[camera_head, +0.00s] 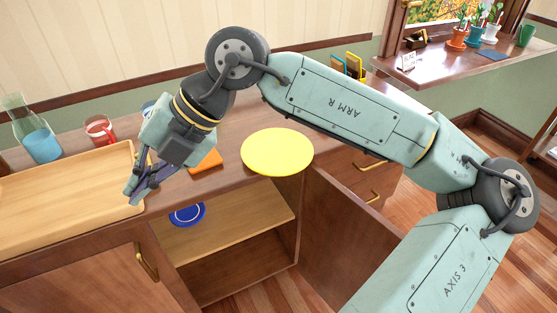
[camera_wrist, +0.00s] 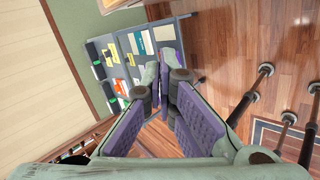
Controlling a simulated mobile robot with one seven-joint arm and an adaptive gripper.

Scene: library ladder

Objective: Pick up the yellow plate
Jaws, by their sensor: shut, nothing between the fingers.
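The yellow plate (camera_head: 277,152) lies on the wooden counter top in the head view, near the front edge above the open cabinet. My gripper (camera_head: 134,196) is to the left of the plate, near the front edge of the counter beside the wooden tray. It is clearly apart from the plate. My gripper's purple-padded fingers also show in the wrist view (camera_wrist: 166,95), shut with nothing between them. The plate does not show in the wrist view.
An orange item (camera_head: 206,162) lies between my gripper and the plate. The wooden tray (camera_head: 130,150), a red mug (camera_head: 99,130) and a glass vessel (camera_head: 38,140) stand left. A blue plate (camera_head: 187,214) is in the open cabinet; its door (camera_head: 350,225) juts out.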

